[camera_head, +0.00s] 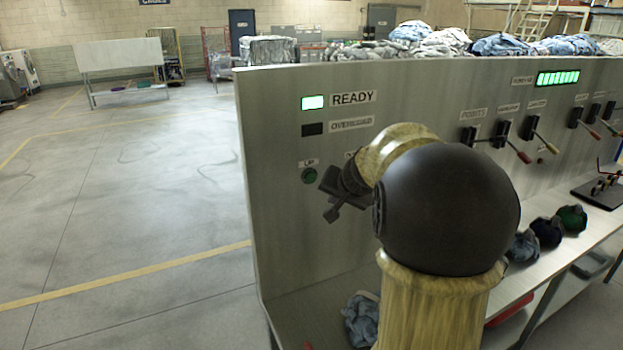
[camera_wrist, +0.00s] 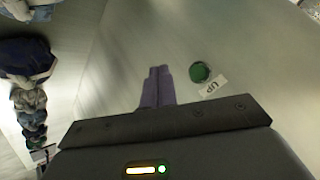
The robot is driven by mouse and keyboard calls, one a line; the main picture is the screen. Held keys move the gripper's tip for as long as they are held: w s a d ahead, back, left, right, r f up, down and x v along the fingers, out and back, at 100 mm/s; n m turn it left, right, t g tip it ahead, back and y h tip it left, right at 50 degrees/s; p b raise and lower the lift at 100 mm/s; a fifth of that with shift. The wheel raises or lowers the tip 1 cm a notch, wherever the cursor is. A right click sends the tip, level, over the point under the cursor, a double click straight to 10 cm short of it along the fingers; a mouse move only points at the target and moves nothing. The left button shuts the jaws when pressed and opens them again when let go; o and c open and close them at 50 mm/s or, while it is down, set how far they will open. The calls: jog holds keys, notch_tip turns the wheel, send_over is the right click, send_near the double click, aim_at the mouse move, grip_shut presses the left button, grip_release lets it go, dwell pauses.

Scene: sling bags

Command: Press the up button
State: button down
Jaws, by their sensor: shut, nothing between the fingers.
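The up button is a round green button (camera_head: 309,175) on the grey metal panel (camera_head: 275,230), under an UP label (camera_head: 308,162). The button also shows in the wrist view (camera_wrist: 200,72), with its UP label (camera_wrist: 213,87) just below it. My gripper (camera_head: 331,214) is in front of the panel, to the right of and below the button in the head view. In the wrist view my gripper's shut fingers (camera_wrist: 159,72) are left of the button and apart from it. Nothing is between the fingers. Whether the fingertips touch the panel, I cannot tell.
A lit READY lamp (camera_head: 312,102) and a dark OVERLOAD lamp (camera_head: 312,129) sit above the button. Levers (camera_head: 511,143) line the panel's right side. Cloth bundles (camera_head: 547,231) lie on the shelf below. Open floor (camera_head: 120,210) lies left of the panel.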

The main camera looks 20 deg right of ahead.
aim_at(317, 180)
jog(key=w+p, duration=0.5)
jog(key=w, duration=0.3)
jog(key=shift+w+a+p, duration=0.15)
jog(key=shift+w+p, duration=0.15)
jog(key=shift+w, duration=0.1)
jog(key=shift+w, duration=0.1)
dwell(1.7)
jog(key=shift+w, duration=0.3)
